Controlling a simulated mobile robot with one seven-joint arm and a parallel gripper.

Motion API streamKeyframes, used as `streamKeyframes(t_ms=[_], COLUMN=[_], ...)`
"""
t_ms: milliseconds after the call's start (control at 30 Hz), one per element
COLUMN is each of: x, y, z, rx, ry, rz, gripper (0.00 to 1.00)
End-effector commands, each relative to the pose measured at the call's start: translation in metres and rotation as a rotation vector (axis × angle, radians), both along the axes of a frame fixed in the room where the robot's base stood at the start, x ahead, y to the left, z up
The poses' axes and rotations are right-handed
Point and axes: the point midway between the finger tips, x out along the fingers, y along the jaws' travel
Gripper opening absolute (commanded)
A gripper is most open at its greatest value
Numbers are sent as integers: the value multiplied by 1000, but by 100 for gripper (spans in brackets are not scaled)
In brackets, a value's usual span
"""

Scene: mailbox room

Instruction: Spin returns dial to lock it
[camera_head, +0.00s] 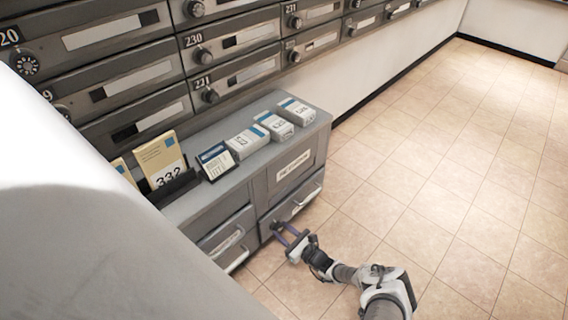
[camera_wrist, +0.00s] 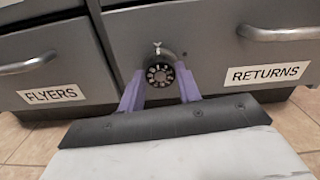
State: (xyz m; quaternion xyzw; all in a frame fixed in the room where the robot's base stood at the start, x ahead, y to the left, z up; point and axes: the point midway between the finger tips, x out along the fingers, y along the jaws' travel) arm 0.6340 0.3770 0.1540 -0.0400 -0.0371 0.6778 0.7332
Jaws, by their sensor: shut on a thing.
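The returns dial (camera_wrist: 158,74) is a round black dial with white marks, set on the front of the grey returns drawer (camera_wrist: 215,45) left of its "RETURNS" label (camera_wrist: 266,73). My gripper (camera_wrist: 159,86) has its two purple fingers on either side of the dial, shut on it. In the head view my gripper (camera_head: 288,234) reaches the lower drawer front of the grey cabinet (camera_head: 310,165) from the right. The dial itself is too small to make out there. The returns drawer looks closed.
The flyers drawer (camera_wrist: 75,78) with a bar handle is at the left. The returns drawer's handle (camera_wrist: 280,33) is right of the dial. White boxes (camera_head: 248,142) and a "332" card (camera_head: 163,158) stand on the cabinet. Mailboxes (camera_head: 235,40) line the wall. The tiled floor (camera_head: 440,180) at right is clear.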

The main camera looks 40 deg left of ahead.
Motion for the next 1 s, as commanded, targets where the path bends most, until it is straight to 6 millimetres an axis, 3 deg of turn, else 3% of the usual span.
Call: streamKeyframes(t_ms=[33,67,233,633,1000], x=[0,0,0,0,-6], y=[0,0,0,-10,-90], z=[0,0,0,1,2], rx=[-1,-1,-1,-1,-2], ry=[-1,-1,-1,-2,-1], rz=[-1,-1,0,-1,-4], gripper=[11,35,56,56,56])
